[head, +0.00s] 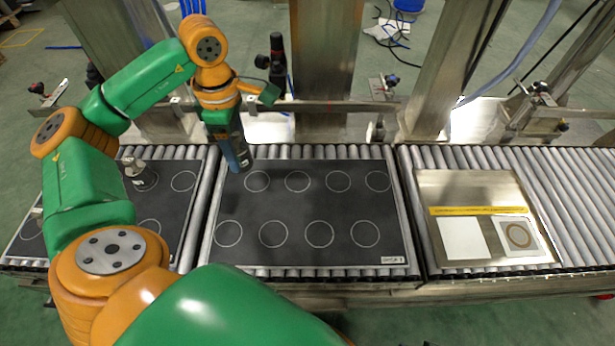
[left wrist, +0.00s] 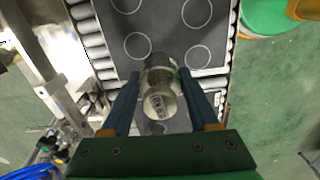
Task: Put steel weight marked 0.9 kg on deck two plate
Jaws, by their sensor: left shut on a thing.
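My left gripper (head: 240,163) points down over the far left corner of the middle dark plate (head: 300,208). In the left wrist view its blue fingers (left wrist: 170,100) are shut on a steel weight (left wrist: 160,88) with a pale marked face; the marking is too small to read surely. In the head view I cannot make out the held weight. The middle plate has two rows of empty white circles and a small white label (head: 392,260), unreadable here. A second steel weight (head: 141,176) stands on the left dark plate (head: 183,205). My right gripper is out of view.
The plates lie on a roller conveyor (head: 587,195). A metal panel (head: 460,187) at the right carries a yellow strip, a white square and a card with a brown ring. Steel posts and a rail (head: 345,106) stand along the far side. My left arm covers part of the left plate.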

